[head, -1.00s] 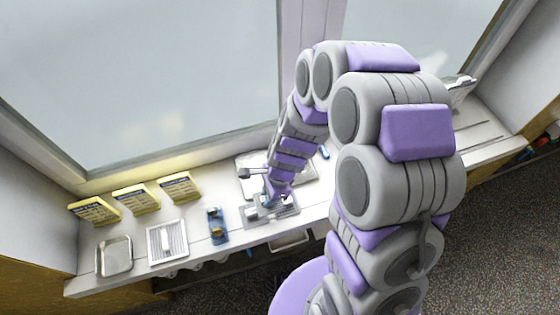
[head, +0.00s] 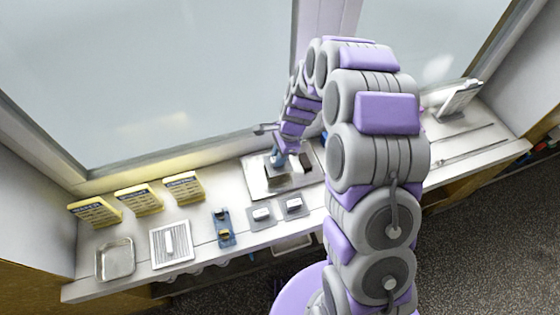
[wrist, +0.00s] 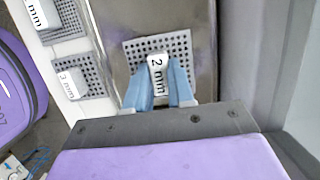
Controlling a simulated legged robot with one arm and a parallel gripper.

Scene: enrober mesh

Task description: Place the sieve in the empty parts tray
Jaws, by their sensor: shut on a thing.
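My gripper (wrist: 161,92) has blue fingers shut on the white handle of a perforated sieve (wrist: 180,45), labelled "2 mm". The sieve is over the large metal tray (head: 254,184); its bare surface also fills the area around the sieve in the wrist view (wrist: 115,45). I cannot tell whether the sieve touches it. In the head view my gripper (head: 278,165) is at this tray, with its tips partly hidden. A smaller silver tray (head: 115,262), empty, lies at the far left of the counter.
Two other sieves (head: 262,216) (head: 293,206) lie in front of the large tray; one reads "3 mm" (wrist: 70,83). Left of them are a blue holder (head: 222,230) and a white ribbed tray (head: 172,244). Yellow boxes (head: 138,200) stand behind, below the window.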

